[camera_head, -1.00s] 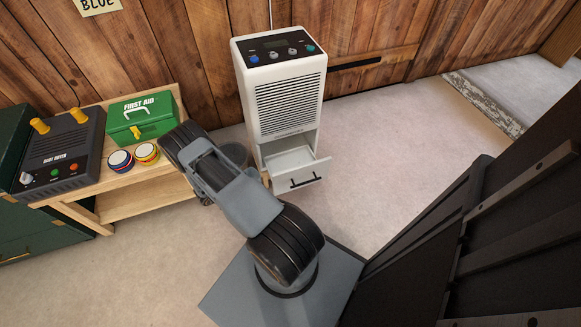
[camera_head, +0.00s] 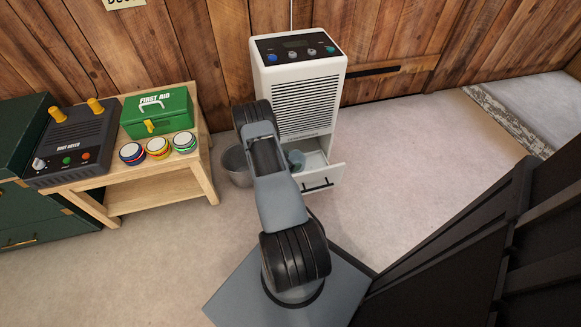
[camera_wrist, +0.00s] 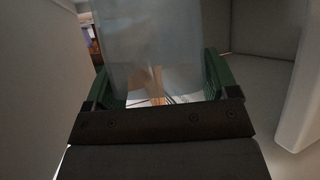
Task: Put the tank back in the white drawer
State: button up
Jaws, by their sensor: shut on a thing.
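The white drawer (camera_head: 325,178) is pulled open at the foot of the white dehumidifier (camera_head: 300,95). The tank, a blue-grey translucent container (camera_wrist: 155,45), is between the green fingers of my gripper (camera_wrist: 157,85) in the wrist view, and the gripper is shut on it. Pale walls surround it closely on both sides there. In the head view a small blue-grey piece (camera_head: 297,159), probably the tank, shows at the drawer opening beside my arm. My arm hides the gripper and the drawer's left part, so I cannot tell whether the tank touches the drawer floor.
A grey bucket (camera_head: 237,165) stands on the floor left of my arm. A wooden table (camera_head: 190,175) at left holds the boot dryer (camera_head: 75,145), a green first aid box (camera_head: 157,112) and three round tins (camera_head: 158,148). Floor right of the drawer is clear.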

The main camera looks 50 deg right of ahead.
jog(key=shift+f+b, duration=0.8)
jog(key=shift+f, duration=0.95)
jog(key=shift+f, duration=0.1)
